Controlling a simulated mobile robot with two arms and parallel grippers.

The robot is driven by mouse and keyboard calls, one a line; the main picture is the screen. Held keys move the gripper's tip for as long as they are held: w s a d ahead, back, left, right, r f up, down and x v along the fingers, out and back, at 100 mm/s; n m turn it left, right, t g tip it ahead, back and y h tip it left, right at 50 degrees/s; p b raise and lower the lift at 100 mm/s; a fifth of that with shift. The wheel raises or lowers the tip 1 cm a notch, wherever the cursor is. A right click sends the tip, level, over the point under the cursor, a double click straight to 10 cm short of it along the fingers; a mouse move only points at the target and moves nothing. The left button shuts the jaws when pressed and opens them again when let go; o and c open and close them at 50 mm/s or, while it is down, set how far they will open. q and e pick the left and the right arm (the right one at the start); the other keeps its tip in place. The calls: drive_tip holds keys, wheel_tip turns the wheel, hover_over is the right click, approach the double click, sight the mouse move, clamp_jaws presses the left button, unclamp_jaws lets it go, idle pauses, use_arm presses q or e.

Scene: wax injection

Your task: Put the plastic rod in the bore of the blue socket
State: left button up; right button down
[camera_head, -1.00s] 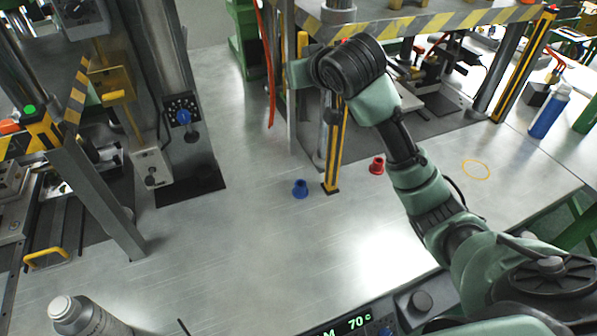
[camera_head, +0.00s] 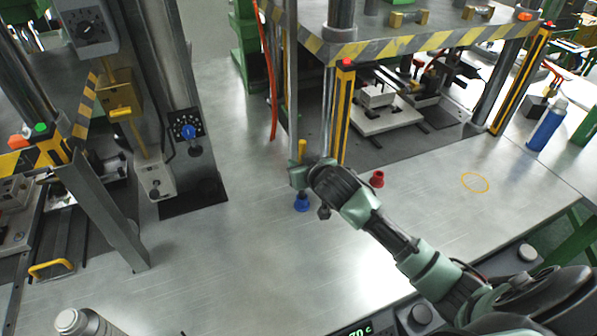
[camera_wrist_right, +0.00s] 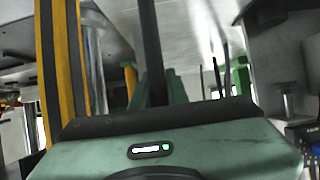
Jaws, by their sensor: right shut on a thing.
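The plastic rod (camera_head: 302,151) is yellow and stands roughly upright in the head view, its upper part showing above my right gripper (camera_head: 299,175). My right gripper is shut on the rod, and its body hides the rod's lower part. The blue socket (camera_head: 302,204) stands on the metal table directly below the gripper in the picture. The gripper covers part of the socket's top, so I cannot tell whether the rod's lower end is above the bore or in it. My left gripper is not in view.
A red socket (camera_head: 377,179) stands to the right on the table. A yellow-black post (camera_head: 344,115) rises close behind my right gripper. A striped press frame (camera_head: 420,40) is at the back right. The table's front middle is clear.

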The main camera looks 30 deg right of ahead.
drive_tip(key=shift+f, duration=1.7)
drive_tip(key=shift+f, duration=0.1)
drive_tip(key=c, duration=1.4)
unclamp_jaws()
drive_tip(key=b+v, duration=0.1)
drive_tip(key=v, duration=1.1)
